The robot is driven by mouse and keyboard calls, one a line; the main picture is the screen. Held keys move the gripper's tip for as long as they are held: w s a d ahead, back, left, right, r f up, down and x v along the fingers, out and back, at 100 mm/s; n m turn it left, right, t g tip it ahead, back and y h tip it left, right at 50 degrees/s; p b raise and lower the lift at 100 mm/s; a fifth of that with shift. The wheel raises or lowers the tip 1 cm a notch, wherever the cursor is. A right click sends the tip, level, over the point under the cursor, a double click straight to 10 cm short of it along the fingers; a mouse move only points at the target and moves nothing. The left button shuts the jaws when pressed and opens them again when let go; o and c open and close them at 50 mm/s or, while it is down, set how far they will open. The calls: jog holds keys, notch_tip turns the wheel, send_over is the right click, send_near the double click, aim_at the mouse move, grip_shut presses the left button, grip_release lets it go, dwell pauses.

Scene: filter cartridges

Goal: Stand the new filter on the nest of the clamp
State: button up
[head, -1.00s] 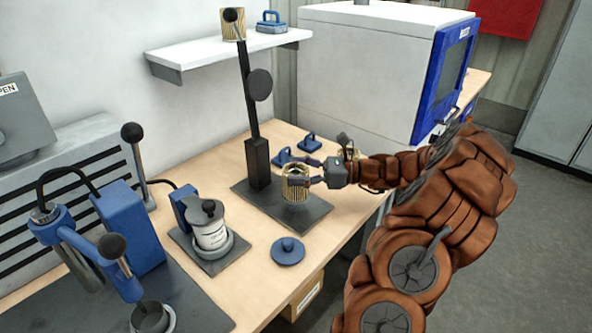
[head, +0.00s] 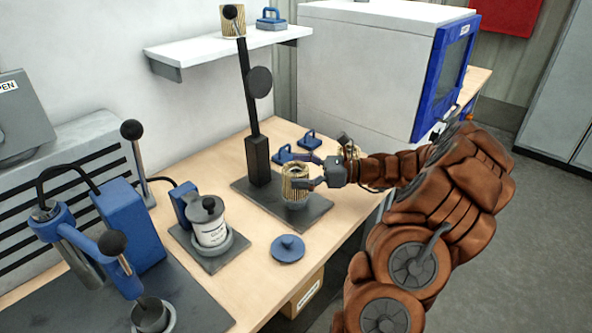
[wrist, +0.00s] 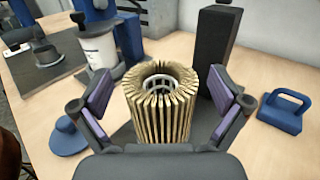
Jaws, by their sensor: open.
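The tan pleated filter (head: 296,184) stands upright on a small grey round seat (head: 297,204) over a dark base plate (head: 262,205). A black post (head: 257,160) with a dark round disc rises from the same plate, behind the filter. My gripper (head: 304,172) is at the filter, with one finger in front of it in the head view. In the wrist view the filter (wrist: 160,105) stands between my gripper's two spread fingers (wrist: 160,108), with gaps at both sides. The filter's lower end is hidden by the gripper body there.
A blue round lid (head: 288,249) lies at the front. A white labelled canister (head: 210,226) stands in a holder to the left. Blue handled pieces (head: 310,140) lie behind my gripper. Another pleated filter (head: 232,22) sits on the shelf. Bare table lies around the lid.

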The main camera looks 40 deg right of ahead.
jog(key=v, duration=1.2)
dwell(0.3)
